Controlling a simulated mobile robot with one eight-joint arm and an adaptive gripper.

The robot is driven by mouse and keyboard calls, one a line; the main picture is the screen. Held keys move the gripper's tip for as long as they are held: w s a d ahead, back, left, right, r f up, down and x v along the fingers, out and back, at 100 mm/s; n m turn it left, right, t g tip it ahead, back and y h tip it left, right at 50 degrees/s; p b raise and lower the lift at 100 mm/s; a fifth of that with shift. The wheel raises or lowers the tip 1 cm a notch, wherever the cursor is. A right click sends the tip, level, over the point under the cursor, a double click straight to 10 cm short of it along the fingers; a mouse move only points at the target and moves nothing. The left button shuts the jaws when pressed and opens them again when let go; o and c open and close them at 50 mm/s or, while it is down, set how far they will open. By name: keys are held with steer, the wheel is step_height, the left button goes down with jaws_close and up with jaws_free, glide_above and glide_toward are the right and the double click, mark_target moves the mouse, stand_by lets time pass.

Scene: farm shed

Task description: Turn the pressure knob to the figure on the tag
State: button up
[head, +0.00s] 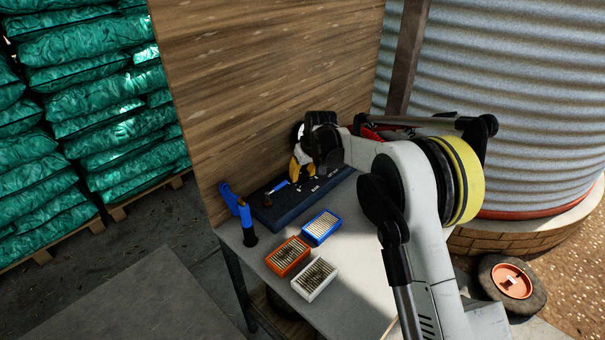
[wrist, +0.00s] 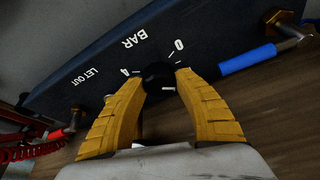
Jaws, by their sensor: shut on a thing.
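The pressure knob (wrist: 158,76) is small and black, on a dark blue panel (wrist: 100,60) with white lettering "BAR", "LET OUT", "0" and "4". My gripper (wrist: 159,82) has its yellow fingers closed on either side of the knob. A short white mark shows at the knob's edge nearest my wrist. In the head view, my gripper (head: 301,170) is over the panel (head: 270,212), and my arm hides the knob there. I cannot make out a tag with a figure in either view.
A blue-sleeved handle (wrist: 245,60) juts beside the "0". A red coiled hose (wrist: 30,150) is at lower left. On the bench (head: 265,268) are a blue box (head: 321,228), an orange box (head: 288,257), a white box (head: 315,280) and a blue tool (head: 237,210). A wooden wall (head: 260,80) stands behind.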

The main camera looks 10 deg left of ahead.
steer(key=shift+m+t+h+p, duration=0.4)
steer(key=shift+m+h+p, duration=0.45)
steer(key=shift+m, duration=1.65)
steer(key=o, duration=1.2)
steer(key=shift+f, duration=0.1)
steer(key=v, duration=1.2)
